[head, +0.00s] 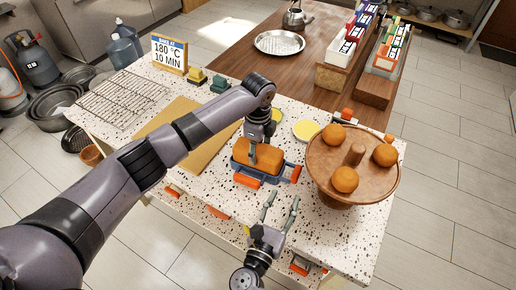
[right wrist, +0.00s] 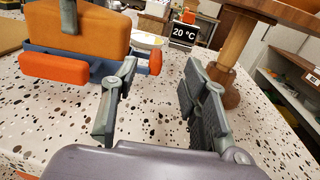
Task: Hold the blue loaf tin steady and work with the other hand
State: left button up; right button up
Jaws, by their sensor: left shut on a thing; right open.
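The blue loaf tin (head: 273,177) stands on the speckled worktop in the head view, with orange handles. A brown loaf (head: 268,157) sits in it and rises above the rim. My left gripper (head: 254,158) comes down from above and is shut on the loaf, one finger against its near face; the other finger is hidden. The right wrist view shows the tin (right wrist: 101,67), the loaf (right wrist: 100,32) and that finger at upper left. My right gripper (head: 280,200) is open and empty at the near side of the tin; its fingers (right wrist: 160,72) are apart over bare worktop.
A round wooden stand (head: 325,178) with orange-brown buns is close on the right. Yellow-topped dishes (head: 306,130) stand behind the tin. A tan board (head: 190,150) and wire rack (head: 115,100) lie left. A 20 °C display (right wrist: 186,35) shows behind.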

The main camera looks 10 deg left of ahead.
pick_arm(q)
jog(key=shift+r+p, duration=2.5)
jog(key=shift+r, duration=0.4)
jog(key=shift+f, duration=0.15)
